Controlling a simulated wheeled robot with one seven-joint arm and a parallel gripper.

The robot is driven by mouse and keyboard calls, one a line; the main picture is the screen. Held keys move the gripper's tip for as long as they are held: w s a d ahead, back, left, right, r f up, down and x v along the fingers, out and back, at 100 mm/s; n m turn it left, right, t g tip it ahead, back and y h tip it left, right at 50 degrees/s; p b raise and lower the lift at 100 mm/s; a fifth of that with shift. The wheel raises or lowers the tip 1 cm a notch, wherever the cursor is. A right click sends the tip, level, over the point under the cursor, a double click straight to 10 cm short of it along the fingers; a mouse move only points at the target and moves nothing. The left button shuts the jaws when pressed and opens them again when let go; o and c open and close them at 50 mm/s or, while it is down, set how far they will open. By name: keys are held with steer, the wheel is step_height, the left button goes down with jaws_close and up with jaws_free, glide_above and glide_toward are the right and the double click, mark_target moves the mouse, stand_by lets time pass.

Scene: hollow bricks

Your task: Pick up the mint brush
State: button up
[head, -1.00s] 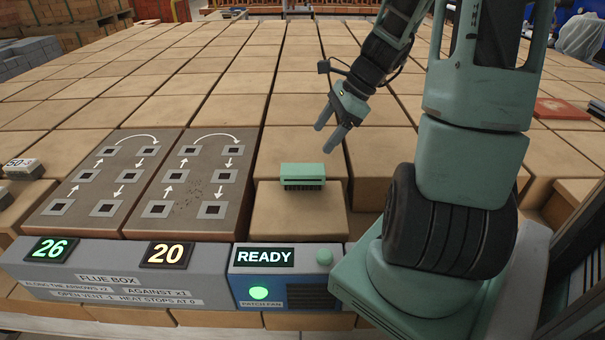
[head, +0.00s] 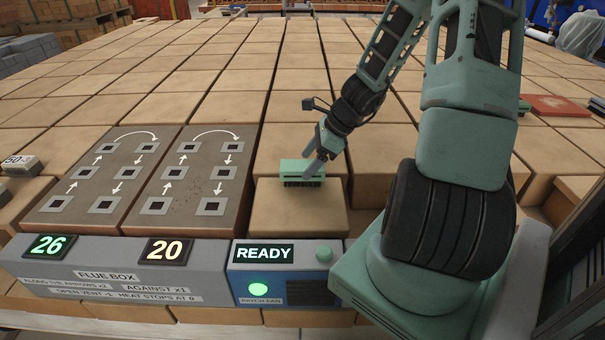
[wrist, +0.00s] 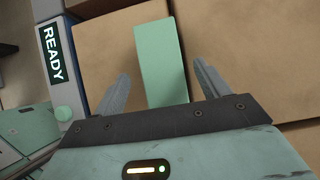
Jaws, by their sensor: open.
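The mint brush (head: 298,168) lies bristles down on top of a tan brick block in front of me, behind the control box. My gripper (head: 312,165) is low at the brush's right part, with its fingers reaching down to it. In the wrist view the mint brush (wrist: 160,60) runs between the two open fingers of my gripper (wrist: 161,85). A gap shows on each side of the brush, so the fingers do not appear to touch it. Part of the brush is hidden behind the gripper in both views.
A grey box with number displays (head: 110,270) and a blue panel reading READY (head: 283,271) stand in front. Two brown slabs with square vents and arrows (head: 150,180) lie to the left. A red slab (head: 555,106) lies far right. Tan blocks cover the background.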

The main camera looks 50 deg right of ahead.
mark_target(304, 165)
steer(key=shift+x, duration=2.6)
steer(key=shift+w+d, duration=0.1)
steer(key=shift+w, duration=0.05)
steer(key=c, duration=1.1)
steer(key=shift+r, duration=0.1)
step_height(304, 165, up, 10)
steer(key=shift+f+p, duration=0.1)
steer(key=shift+p, duration=0.6)
